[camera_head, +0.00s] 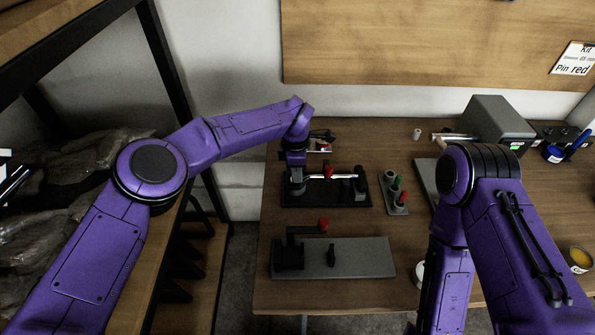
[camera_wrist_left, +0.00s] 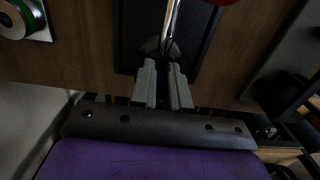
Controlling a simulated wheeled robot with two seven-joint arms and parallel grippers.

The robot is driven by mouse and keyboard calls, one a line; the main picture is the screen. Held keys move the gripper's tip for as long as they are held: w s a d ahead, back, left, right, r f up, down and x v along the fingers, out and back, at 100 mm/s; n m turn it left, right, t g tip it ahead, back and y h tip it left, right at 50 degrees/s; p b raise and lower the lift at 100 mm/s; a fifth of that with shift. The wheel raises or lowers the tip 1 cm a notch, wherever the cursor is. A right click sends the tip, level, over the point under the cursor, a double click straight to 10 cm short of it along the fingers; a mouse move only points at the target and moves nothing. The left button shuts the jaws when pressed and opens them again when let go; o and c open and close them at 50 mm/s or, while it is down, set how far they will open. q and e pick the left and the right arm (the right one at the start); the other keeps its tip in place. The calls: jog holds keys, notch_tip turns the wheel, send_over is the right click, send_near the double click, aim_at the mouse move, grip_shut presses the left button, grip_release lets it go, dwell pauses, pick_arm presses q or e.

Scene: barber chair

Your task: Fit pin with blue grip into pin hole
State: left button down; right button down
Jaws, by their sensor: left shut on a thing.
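My left gripper (camera_head: 296,188) is at the left end of a black fixture (camera_head: 328,198) on the table. In the left wrist view its fingers (camera_wrist_left: 164,88) are shut at a dark rounded piece (camera_wrist_left: 160,47) where a metal rod (camera_wrist_left: 172,18) ends. I cannot tell exactly how they hold it. The rod runs across the fixture past a red knob (camera_head: 329,171). A grey holder (camera_head: 392,204) to the right carries a green-topped pin (camera_head: 397,183) and a red-topped pin (camera_head: 403,197). I cannot make out a blue-gripped pin or its hole. My right gripper is outside the view.
A grey plate (camera_head: 365,258) with a black clamp (camera_head: 290,256) and red knob (camera_head: 323,225) lies nearer the front. A black-framed shelf is at the left.

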pick_arm(q)
jog(key=shift+r+p, duration=0.6)
jog(key=shift+r, duration=0.45)
jog(key=shift+f+b, duration=1)
jog(key=shift+f, duration=0.25)
dwell(0.6)
jog(key=c, duration=1)
grip_release()
jog(key=shift+c, duration=0.2)
jog(key=shift+r, duration=0.15)
notch_tip(320, 180, up, 10)
jog(key=shift+a+r+b, duration=0.15)
jog(key=shift+r+b, duration=0.05)
jog(key=shift+b, duration=0.85)
